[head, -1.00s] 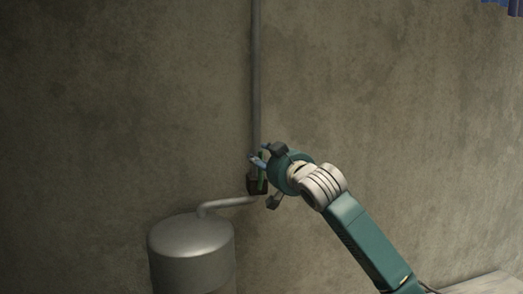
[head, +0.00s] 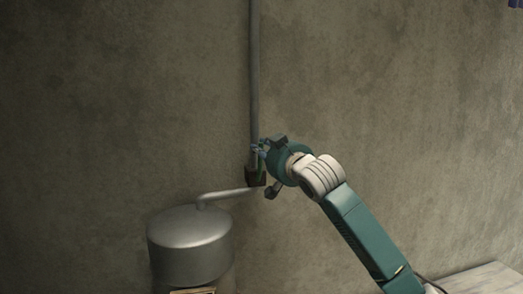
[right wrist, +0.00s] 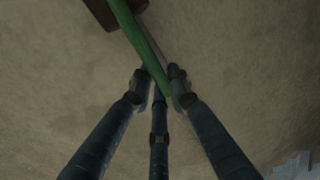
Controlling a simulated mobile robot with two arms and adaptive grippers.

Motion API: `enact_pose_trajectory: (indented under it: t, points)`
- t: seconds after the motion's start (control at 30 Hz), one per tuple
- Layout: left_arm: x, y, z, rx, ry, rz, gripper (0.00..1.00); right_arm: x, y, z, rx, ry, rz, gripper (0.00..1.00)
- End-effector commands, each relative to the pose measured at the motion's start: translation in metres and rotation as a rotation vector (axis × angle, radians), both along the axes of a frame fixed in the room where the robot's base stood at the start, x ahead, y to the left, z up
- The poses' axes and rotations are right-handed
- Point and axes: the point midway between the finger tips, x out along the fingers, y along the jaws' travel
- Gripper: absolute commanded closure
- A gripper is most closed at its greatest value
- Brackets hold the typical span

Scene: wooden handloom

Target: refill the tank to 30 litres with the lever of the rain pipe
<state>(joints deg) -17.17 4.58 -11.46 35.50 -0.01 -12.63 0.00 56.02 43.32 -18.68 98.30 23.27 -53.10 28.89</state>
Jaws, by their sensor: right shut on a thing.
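The rain pipe (head: 255,70) runs down the wall to a dark valve block (head: 255,177). A side pipe (head: 228,194) leads from it to the grey metal tank (head: 190,245) at the lower left. The green lever (right wrist: 140,35) runs from the dark block (right wrist: 112,8) down to my fingers in the right wrist view. My right gripper (head: 259,150) is beside the valve, and its fingers (right wrist: 160,88) are shut on the lever's end. The water level cannot be seen. My left gripper is not in view.
The plain wall (head: 400,110) stands close behind the pipe and gripper. A pale surface (head: 480,280) shows at the lower right. A small light-coloured piece (head: 193,290) shows at the tank's lower front. The space right of the pipe is otherwise clear.

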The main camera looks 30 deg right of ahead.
Motion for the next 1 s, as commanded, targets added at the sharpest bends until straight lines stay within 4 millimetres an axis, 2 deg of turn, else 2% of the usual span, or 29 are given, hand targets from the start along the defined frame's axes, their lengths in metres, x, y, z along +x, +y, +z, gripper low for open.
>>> enact_pose_trajectory:
  t: [0.17,0.57,1.0]
  points:
    - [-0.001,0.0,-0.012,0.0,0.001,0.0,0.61,-0.002,-0.007,-0.004,0.092,-0.025,0.005,1.0]
    - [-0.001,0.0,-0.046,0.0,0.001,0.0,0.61,-0.011,-0.039,-0.016,0.434,-0.116,0.005,1.0]
    - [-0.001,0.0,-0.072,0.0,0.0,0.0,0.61,-0.019,-0.069,-0.04,0.839,-0.225,0.006,1.0]
